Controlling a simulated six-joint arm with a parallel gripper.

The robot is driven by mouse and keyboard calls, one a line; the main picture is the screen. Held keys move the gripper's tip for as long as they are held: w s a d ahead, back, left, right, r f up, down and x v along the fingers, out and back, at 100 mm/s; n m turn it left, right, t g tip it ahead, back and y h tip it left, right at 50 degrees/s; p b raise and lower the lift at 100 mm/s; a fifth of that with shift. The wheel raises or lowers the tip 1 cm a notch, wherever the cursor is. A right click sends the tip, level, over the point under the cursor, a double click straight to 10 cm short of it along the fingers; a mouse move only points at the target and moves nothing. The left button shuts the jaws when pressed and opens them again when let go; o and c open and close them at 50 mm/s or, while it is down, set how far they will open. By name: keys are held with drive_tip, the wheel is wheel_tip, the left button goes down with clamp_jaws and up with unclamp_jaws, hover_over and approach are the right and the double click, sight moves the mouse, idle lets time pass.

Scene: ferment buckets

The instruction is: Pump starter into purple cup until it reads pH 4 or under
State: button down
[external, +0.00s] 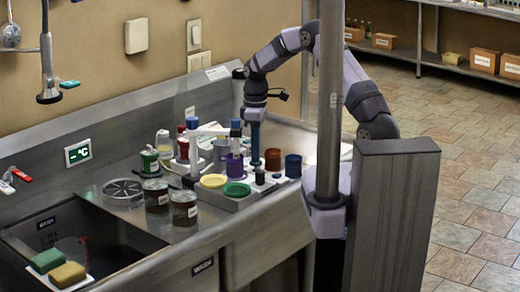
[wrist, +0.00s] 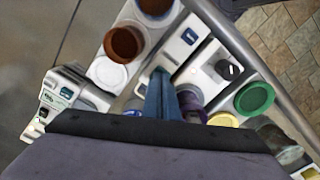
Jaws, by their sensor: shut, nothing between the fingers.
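The purple cup (external: 234,167) stands on the counter in the external view, among coloured vessels. A purple rim (wrist: 192,103) shows in the wrist view, partly hidden by my fingers. My gripper (external: 256,167) points down with its blue fingers together and empty, just right of the purple cup. In the wrist view the shut fingers (wrist: 160,78) are over the pale station beside that rim. Bottles with blue and red tops (external: 192,127) stand left of the cup; I cannot tell which is the starter pump. I cannot make out a pH reading.
A brown cup (external: 272,160) and a blue cup (external: 293,166) stand close right of my gripper. Yellow (external: 213,181) and green (external: 237,189) round pieces lie in front. Dark jars (external: 184,208) stand left. The sink (external: 75,235) is at lower left.

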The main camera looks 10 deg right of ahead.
drive_tip(key=shift+r+p, duration=2.1)
drive_tip(key=shift+r, duration=0.8)
idle(1.6)
drive_tip(key=shift+f+b, duration=2.25)
drive_tip(key=shift+b, duration=0.5)
drive_tip(key=shift+f, duration=0.1)
idle(0.7)
